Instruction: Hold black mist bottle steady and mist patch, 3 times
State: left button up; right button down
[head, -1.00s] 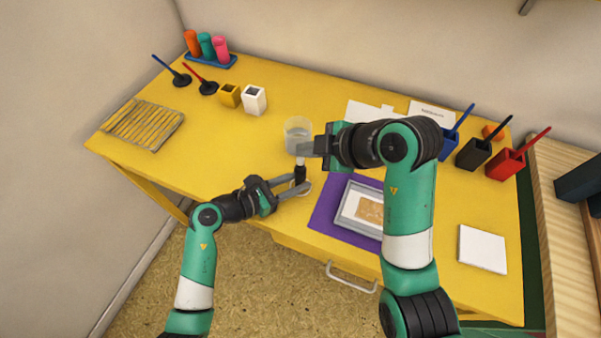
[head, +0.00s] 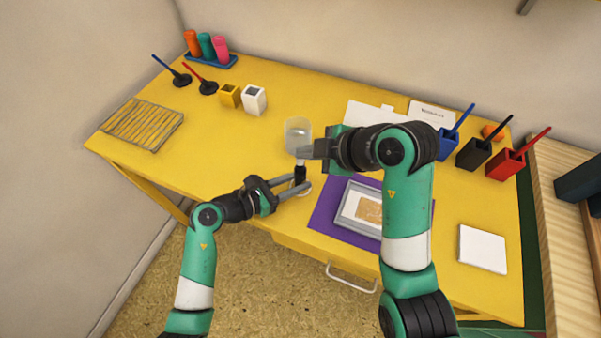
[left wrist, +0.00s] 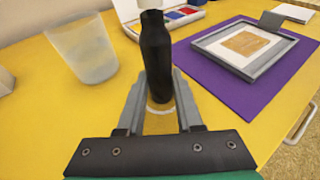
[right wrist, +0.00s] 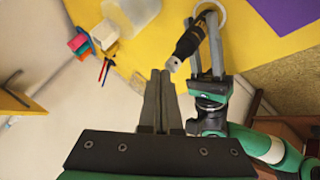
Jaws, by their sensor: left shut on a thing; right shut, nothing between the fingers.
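The black mist bottle (head: 300,174) stands upright on the yellow table. My left gripper (head: 302,184) is shut around its lower body, as the left wrist view shows at the bottle (left wrist: 156,60). The tan patch (head: 368,209) lies in a grey frame on the purple mat, partly hidden by my right arm.
A translucent cup (head: 297,134) stands just behind the bottle. The purple mat (head: 323,213) is to its right. A white square (head: 482,249) lies at the right, and coloured holders with sticks stand behind it.

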jog(key=shift+f, duration=0.15)
dwell(0.3)
jog(key=shift+r, duration=0.55)
notch_tip(320, 180, up, 6)
dwell(0.4)
dwell(1.1)
pick_arm(q)
jog(key=o, duration=1.1)
